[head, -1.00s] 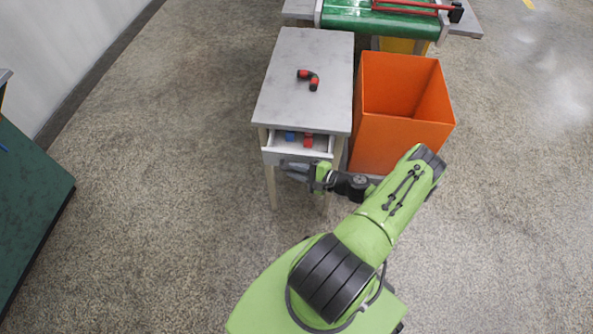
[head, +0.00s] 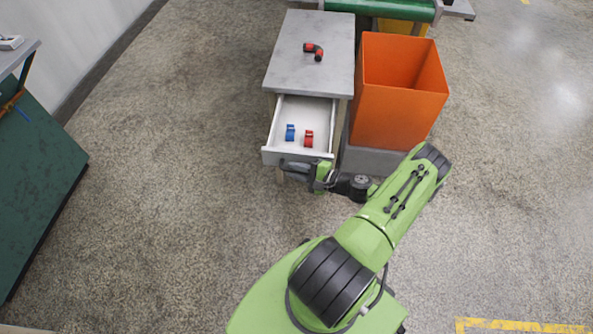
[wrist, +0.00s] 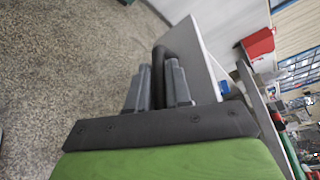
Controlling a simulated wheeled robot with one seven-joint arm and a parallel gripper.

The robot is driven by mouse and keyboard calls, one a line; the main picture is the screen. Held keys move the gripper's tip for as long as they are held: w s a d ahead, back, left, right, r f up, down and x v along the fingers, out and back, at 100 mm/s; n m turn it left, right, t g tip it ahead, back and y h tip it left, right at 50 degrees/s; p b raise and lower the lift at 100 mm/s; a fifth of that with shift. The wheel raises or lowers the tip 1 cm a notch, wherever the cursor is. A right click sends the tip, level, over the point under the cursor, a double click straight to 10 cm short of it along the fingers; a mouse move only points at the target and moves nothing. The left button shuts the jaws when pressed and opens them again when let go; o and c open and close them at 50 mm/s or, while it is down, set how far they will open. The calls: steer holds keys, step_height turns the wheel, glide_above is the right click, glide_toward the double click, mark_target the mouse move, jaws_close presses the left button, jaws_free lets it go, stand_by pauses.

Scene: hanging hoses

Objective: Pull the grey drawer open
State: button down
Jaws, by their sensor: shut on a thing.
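The grey drawer (head: 299,156) is pulled well out from under the grey-topped table (head: 312,70) in the head view. Inside it lie a blue clamp-like piece (head: 290,132) and a red one (head: 309,138). My gripper (head: 287,168) is at the drawer's front, its fingers at the handle. In the wrist view my gripper (wrist: 160,85) is shut on the dark drawer handle (wrist: 160,56), which stands off the pale drawer front (wrist: 197,62). The handle is mostly hidden by my gripper in the head view.
A red and black elbow piece (head: 314,50) lies on the tabletop. An orange bin (head: 395,115) stands on a grey base right of the table. A green-sided bench (head: 35,170) is at the left. The floor left of the drawer is clear.

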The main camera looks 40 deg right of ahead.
steer(key=shift+d+f, duration=0.1)
steer(key=c, duration=1.4)
jaws_free()
steer(key=shift+s, duration=0.1)
steer(key=p+v, duration=0.2)
steer(key=v, duration=1.3)
steer(key=shift+s, duration=0.3)
steer(key=shift+d, duration=0.1)
